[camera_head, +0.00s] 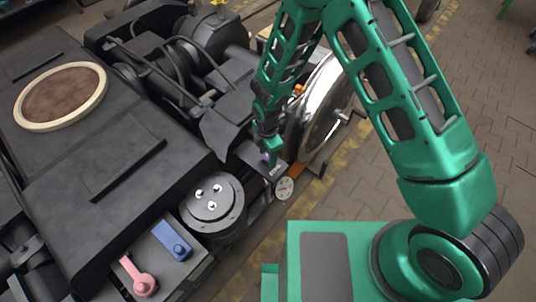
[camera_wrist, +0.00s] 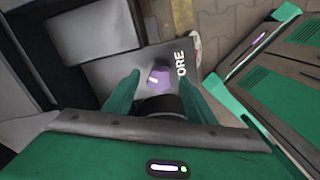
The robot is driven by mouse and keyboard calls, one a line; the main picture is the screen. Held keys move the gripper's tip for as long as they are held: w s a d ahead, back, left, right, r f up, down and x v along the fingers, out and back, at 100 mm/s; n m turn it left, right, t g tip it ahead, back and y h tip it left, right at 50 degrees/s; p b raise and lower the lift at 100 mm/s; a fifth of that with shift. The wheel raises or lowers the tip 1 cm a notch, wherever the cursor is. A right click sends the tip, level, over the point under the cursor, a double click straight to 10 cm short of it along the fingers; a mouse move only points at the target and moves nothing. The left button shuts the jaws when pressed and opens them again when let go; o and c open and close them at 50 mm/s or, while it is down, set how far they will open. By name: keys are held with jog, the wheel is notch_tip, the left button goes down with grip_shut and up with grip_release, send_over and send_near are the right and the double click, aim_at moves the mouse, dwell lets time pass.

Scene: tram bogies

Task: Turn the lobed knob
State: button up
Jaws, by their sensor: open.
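The lobed knob (camera_wrist: 159,79) is purple with a small white mark on its top. It stands on a grey plate with white letters, of which "ORE" shows in the wrist view. In the head view a little of the purple knob (camera_head: 265,158) shows at my fingertips. My green gripper (camera_wrist: 160,85) is open, with one finger to the left of the knob and one to the right. Gaps show between the fingers and the knob, and I cannot tell whether either touches it. In the head view my gripper (camera_head: 269,147) points down at the plate.
A round white gauge (camera_head: 284,188) sits at the plate's near edge. A black cylinder with three bright studs (camera_head: 213,205), a blue lever (camera_head: 174,241) and a pink lever (camera_head: 139,278) are nearer. A shiny wheel (camera_head: 322,108) stands close on the right.

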jog(key=shift+f, duration=0.1)
jog(key=c, duration=1)
jog(key=shift+c, duration=0.2)
jog(key=shift+m, duration=0.4)
